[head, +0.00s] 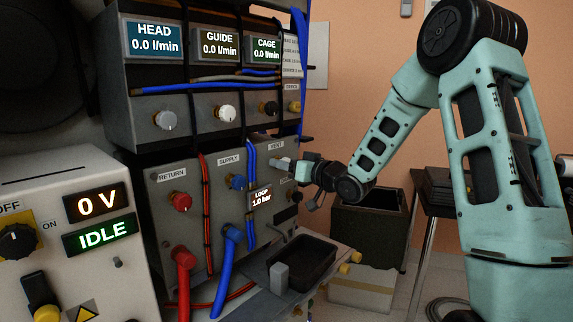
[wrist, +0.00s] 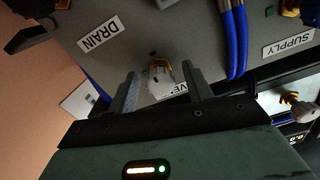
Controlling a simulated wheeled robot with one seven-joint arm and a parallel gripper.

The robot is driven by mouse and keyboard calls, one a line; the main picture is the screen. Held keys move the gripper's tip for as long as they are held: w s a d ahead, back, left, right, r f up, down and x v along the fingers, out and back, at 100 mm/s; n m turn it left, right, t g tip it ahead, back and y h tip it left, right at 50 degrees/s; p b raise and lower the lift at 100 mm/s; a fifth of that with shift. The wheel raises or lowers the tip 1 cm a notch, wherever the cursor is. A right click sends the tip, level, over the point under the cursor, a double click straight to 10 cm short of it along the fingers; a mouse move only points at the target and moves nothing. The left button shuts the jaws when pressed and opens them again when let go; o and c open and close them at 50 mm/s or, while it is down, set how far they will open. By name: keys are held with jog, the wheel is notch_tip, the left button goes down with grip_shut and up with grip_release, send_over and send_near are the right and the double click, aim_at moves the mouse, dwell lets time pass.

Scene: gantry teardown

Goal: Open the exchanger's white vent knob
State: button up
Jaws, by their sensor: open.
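The white vent knob (wrist: 160,82) shows in the wrist view on the exchanger's grey panel, beside a partly covered VENT label (wrist: 179,92). It has a brass-coloured base. My gripper (wrist: 159,70) is open, with one finger on each side of the knob. I see gaps between knob and fingers, and cannot tell any contact. In the head view my gripper (head: 279,163) is at the panel's right side, just below the VENT label (head: 276,146), and it hides the knob there.
The exchanger panel also bears a red RETURN knob (head: 181,201), a blue SUPPLY knob (head: 237,182) and a LOOP display (head: 261,196) reading 1.0 bar. Blue hoses (wrist: 236,40) run close beside the vent. A black tray (head: 302,262) lies below. The DRAIN label (wrist: 99,34) is nearby.

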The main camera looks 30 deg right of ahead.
jog(key=c, duration=1)
jog(key=shift+o, duration=0.2)
jog(key=shift+n+b, duration=0.3)
jog(key=shift+b, duration=0.1)
jog(key=n+b, duration=0.1)
jog(key=b, duration=0.1)
jog(key=n+b, duration=0.2)
jog(key=shift+a+f+n, duration=0.1)
jog(key=shift+f+n, duration=0.1)
jog(key=shift+n, duration=0.1)
jog(key=n+b, duration=0.4)
jog(key=shift+n+b, duration=0.3)
jog(key=n+b, duration=0.5)
jog(key=shift+b, duration=0.35)
jog(key=n+b, duration=0.3)
jog(key=n, duration=0.1)
jog(key=shift+r, duration=0.15)
jog(key=shift+b, duration=0.3)
